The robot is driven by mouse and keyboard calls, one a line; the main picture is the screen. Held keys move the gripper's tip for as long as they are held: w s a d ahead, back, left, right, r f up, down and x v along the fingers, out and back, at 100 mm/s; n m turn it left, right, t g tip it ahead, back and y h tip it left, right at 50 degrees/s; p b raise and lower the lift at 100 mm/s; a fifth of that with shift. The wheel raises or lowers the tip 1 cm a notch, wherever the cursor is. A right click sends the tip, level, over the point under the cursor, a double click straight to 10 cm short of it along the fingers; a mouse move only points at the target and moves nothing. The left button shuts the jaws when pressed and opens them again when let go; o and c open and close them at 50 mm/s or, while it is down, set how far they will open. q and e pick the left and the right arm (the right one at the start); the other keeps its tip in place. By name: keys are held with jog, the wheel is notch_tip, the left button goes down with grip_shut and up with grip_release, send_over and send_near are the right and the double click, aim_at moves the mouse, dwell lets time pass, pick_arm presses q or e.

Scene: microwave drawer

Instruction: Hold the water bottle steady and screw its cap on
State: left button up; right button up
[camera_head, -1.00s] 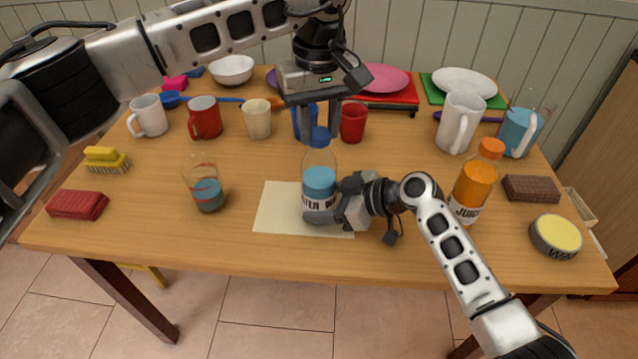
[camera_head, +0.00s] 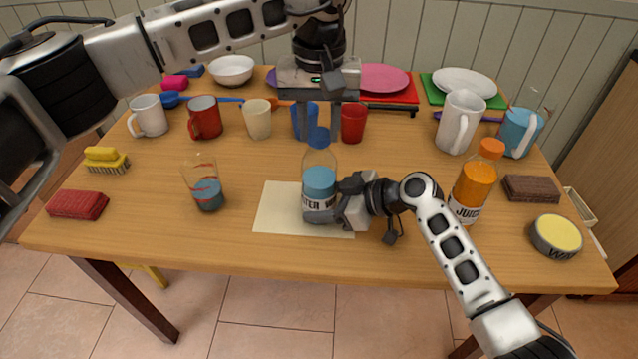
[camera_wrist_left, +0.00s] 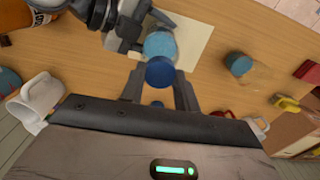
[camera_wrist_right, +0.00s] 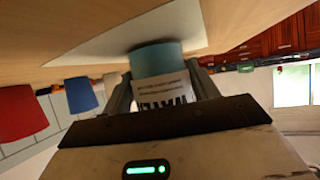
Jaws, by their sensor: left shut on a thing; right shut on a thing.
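The water bottle (camera_head: 320,182) stands upright on the pale paper sheet (camera_head: 275,210), clear with blue water and a white label. Its blue cap (camera_head: 319,138) sits on the bottle's neck; how far it is threaded I cannot tell. My left gripper (camera_head: 320,134) points down from above and is shut on the cap, which also shows in the left wrist view (camera_wrist_left: 160,72). My right gripper (camera_head: 335,205) comes in low from the right and is shut around the bottle's lower body. The label shows between its fingers in the right wrist view (camera_wrist_right: 165,88).
A juice bottle (camera_head: 474,185) stands right of my right arm, near a wax tin (camera_head: 556,236). A glass (camera_head: 206,185) stands left of the paper. Red (camera_head: 353,122) and blue (camera_head: 300,121) cups stand close behind the bottle. The table front before the paper is clear.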

pick_arm(q)
jog(key=m, duration=0.4)
jog(key=shift+m, duration=0.4)
jog(key=m, duration=0.4)
jog(key=shift+m, duration=0.3)
jog(key=o, duration=1)
